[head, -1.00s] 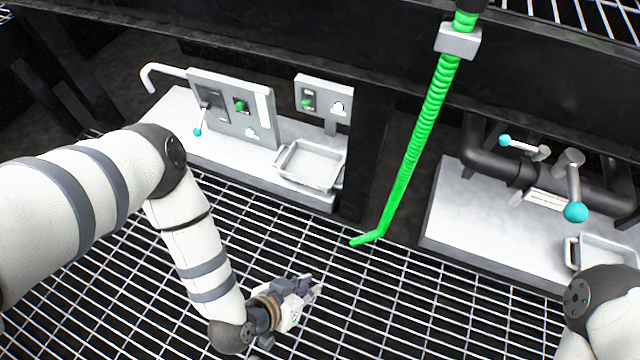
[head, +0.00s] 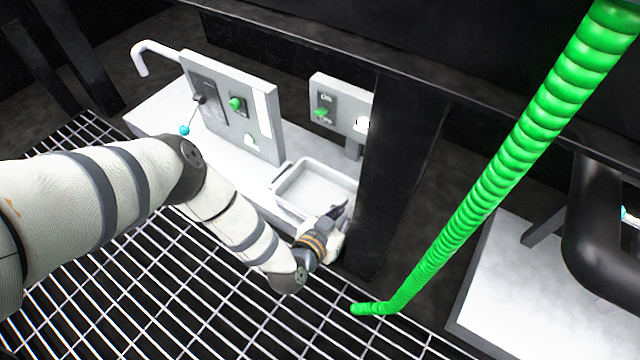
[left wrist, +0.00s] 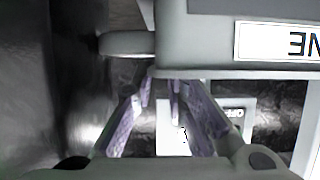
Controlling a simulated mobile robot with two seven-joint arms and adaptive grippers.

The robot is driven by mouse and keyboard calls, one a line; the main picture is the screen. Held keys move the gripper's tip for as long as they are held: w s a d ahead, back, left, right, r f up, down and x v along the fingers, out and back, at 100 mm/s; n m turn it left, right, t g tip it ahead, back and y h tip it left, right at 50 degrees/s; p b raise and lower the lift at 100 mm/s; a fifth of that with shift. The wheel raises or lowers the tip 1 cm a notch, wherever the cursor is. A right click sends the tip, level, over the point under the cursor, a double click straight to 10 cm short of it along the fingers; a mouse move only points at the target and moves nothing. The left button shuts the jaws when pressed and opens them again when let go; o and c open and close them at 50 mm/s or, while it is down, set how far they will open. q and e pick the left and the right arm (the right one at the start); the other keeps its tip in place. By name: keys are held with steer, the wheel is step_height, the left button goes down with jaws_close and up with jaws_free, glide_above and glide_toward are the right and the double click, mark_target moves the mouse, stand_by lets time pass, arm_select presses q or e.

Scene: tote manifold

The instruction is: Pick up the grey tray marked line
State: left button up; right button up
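The grey tray (head: 283,185) sits on the white bench behind the grating, right of the larger control panel. In the left wrist view the tray's wall (left wrist: 195,45) fills the upper right, with a white label (left wrist: 275,42) showing upside-down letters "NE". A rounded grey handle part (left wrist: 127,43) sticks out from its side. My left gripper (head: 342,212) is at the tray's near right corner. In the left wrist view its fingers (left wrist: 165,95) are apart with nothing seen between them, close to the tray's edge; contact cannot be told. My right gripper is out of view.
A black post (head: 395,170) stands just right of the tray and my left gripper. A green hose (head: 490,180) hangs farther right. A teal-tipped lever (head: 185,130) projects at left.

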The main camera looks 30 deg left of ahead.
arm_select(q)
steer(key=x, duration=0.2)
steer(key=shift+w+f+b, duration=0.25)
steer(key=shift+b, duration=0.15)
jaws_close()
steer(key=shift+r, duration=0.1)
